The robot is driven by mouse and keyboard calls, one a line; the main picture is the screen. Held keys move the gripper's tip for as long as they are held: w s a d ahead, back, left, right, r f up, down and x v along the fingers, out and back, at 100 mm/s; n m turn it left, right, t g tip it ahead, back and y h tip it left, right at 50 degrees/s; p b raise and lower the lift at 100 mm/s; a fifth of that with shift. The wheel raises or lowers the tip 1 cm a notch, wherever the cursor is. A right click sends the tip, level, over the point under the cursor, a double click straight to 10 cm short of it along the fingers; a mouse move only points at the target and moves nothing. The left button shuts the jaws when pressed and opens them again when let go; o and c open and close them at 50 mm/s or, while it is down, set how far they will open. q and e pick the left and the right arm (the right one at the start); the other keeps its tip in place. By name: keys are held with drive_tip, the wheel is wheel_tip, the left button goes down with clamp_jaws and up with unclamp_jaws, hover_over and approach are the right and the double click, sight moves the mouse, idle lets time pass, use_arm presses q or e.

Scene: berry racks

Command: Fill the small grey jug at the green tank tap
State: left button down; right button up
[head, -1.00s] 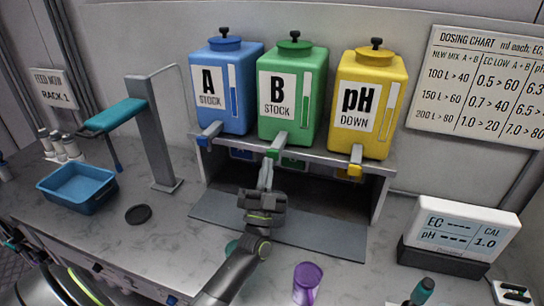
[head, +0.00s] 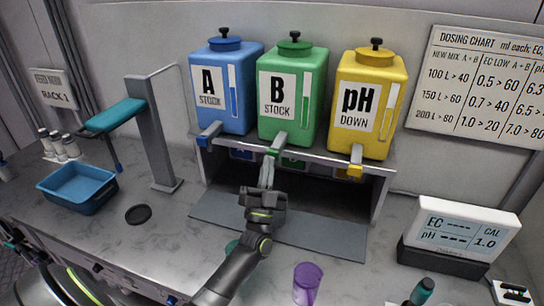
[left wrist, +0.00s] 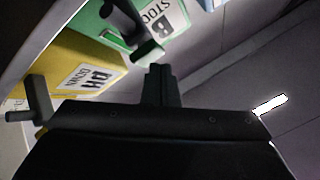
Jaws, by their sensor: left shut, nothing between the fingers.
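The green tank (head: 292,90), marked B STOCK, stands in the middle of the shelf. Its tap (head: 278,143) sticks out at the front below it, with a green end. My left gripper (head: 267,172) is shut and empty, pointing up just below this tap. In the left wrist view the shut fingers (left wrist: 159,78) are close to the green tank's tap (left wrist: 147,50); I cannot tell whether they touch. I see no small grey jug in either view; the space behind my left arm is partly hidden. My right gripper is not in view.
A blue tank (head: 222,90) and a yellow tank (head: 371,95) flank the green one. A purple cup (head: 306,284) stands at the front. A blue tub (head: 78,188) and black disc (head: 138,214) are left. A meter (head: 462,232) is right. A teal item is mostly hidden behind my arm.

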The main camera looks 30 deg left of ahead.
use_arm(q)
drive_tip(key=shift+w+a, duration=0.1)
drive_tip(key=shift+w, duration=0.4)
idle(0.8)
drive_tip(key=shift+s, duration=0.1)
idle(1.8)
drive_tip(key=shift+s+d+p, duration=0.2)
drive_tip(key=shift+s+p, duration=0.2)
drive_tip(key=shift+s, duration=0.45)
drive_tip(key=s+p, duration=0.1)
drive_tip(key=s, duration=0.1)
drive_tip(key=s+d+p, duration=0.1)
drive_tip(key=s, duration=0.1)
drive_tip(key=shift+s+d, duration=0.1)
drive_tip(key=shift+s, duration=0.3)
drive_tip(key=shift+f, duration=0.1)
